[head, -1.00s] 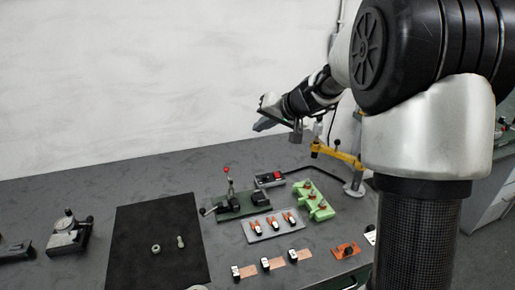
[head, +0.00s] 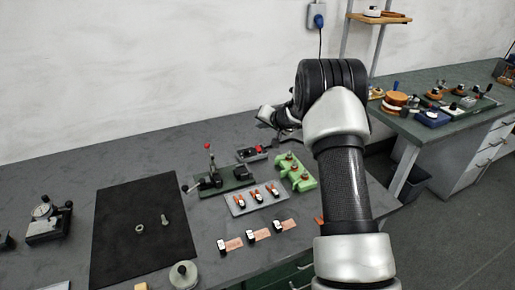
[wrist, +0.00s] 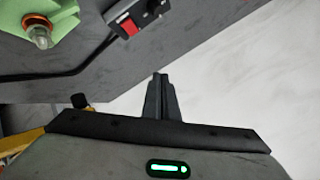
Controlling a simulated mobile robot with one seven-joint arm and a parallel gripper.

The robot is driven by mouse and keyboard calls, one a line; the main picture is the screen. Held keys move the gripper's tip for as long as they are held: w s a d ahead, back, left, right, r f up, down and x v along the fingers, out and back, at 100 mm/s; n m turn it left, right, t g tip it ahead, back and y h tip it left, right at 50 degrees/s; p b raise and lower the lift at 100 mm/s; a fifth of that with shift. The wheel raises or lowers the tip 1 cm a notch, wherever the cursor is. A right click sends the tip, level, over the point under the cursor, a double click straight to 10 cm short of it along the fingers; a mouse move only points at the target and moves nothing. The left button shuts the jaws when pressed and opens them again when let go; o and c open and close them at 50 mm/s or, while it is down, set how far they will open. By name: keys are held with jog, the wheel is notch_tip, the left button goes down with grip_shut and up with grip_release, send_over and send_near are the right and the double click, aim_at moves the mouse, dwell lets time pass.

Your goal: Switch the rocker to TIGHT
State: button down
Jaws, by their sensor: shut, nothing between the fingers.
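In the wrist view the box is at the top, with the red rocker (wrist: 130,26) beside a black knob. Any lettering is too small to read. My gripper (head: 263,115) is above and behind the box in the head view, partly hidden by my arm. In the wrist view my gripper (wrist: 159,76) has its fingers shut together, empty, pointing up the picture below the box and apart from it.
A green fixture (head: 297,172) stands just right of the box, and a lever press (head: 218,176) stands left. A grey tray with clips (head: 240,208) lies in front. A dark cable or bar runs by the box. The black mat (head: 120,220) is left.

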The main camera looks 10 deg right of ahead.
jog(key=b, duration=0.4)
send_over(260, 150)
notch_tip(260, 150, down, 8)
jog(key=shift+s+r, duration=0.1)
jog(key=shift+a+f+b, duration=0.1)
jog(key=shift+f+b, duration=0.35)
jog(key=shift+b, duration=0.05)
jog(key=shift+w+f+b, duration=0.2)
jog(key=shift+f+b, duration=0.5)
jog(key=shift+b, duration=0.8)
dwell(1.9)
jog(key=shift+r, duration=0.15)
jog(key=shift+s+r, duration=0.1)
jog(key=shift+r, duration=0.45)
jog(key=shift+r, duration=0.1)
jog(key=shift+s+r+p, duration=0.2)
jog(key=shift+r+p, duration=0.1)
jog(key=shift+r, duration=0.9)
jog(key=shift+s+r+p, duration=0.2)
jog(key=shift+r+p, duration=0.05)
jog(key=shift+r, duration=0.95)
jog(key=shift+r, duration=0.1)
